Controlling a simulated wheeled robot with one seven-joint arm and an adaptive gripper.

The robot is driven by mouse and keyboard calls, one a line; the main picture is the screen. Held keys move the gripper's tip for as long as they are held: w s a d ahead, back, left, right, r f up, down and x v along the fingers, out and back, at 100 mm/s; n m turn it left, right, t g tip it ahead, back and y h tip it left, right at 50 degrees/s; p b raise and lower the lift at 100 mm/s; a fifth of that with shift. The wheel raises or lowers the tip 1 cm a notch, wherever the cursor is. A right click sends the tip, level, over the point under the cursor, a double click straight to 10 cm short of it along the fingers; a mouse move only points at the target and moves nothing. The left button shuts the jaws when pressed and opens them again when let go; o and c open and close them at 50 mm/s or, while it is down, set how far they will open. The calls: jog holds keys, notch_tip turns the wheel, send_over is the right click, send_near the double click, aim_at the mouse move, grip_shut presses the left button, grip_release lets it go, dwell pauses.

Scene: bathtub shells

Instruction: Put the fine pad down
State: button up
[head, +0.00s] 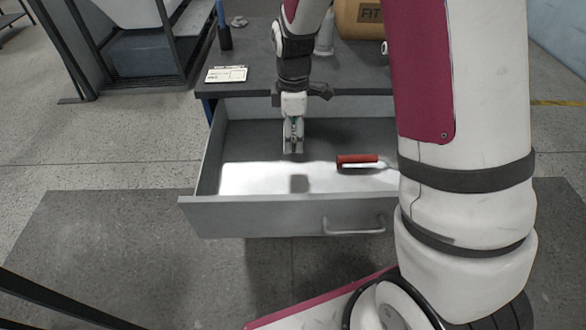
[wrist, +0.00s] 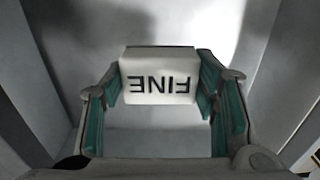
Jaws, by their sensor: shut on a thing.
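The fine pad (wrist: 160,77) is a small white block with the word FINE on it, upside down in the wrist view. My gripper (wrist: 158,95) is shut on it, with the green-lined fingers at its left and right sides. In the head view my gripper (head: 293,148) points down into the open drawer (head: 260,217) of the workbench, above the drawer floor. The pad itself is hard to make out in the head view. A dark shadow lies on the bright part of the drawer floor below the gripper.
A tool with a red handle (head: 357,160) lies in the drawer, right of my gripper. On the bench top (head: 258,62) are a white card (head: 226,74), a dark blue upright object (head: 224,35), a pale bottle (head: 324,35) and a brown box (head: 360,18). The left drawer floor is clear.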

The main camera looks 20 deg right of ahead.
aim_at(293, 168)
jog(key=shift+f+b, duration=0.75)
jog(key=shift+f, duration=4.05)
jog(key=o, duration=1)
jog(key=shift+f, duration=0.2)
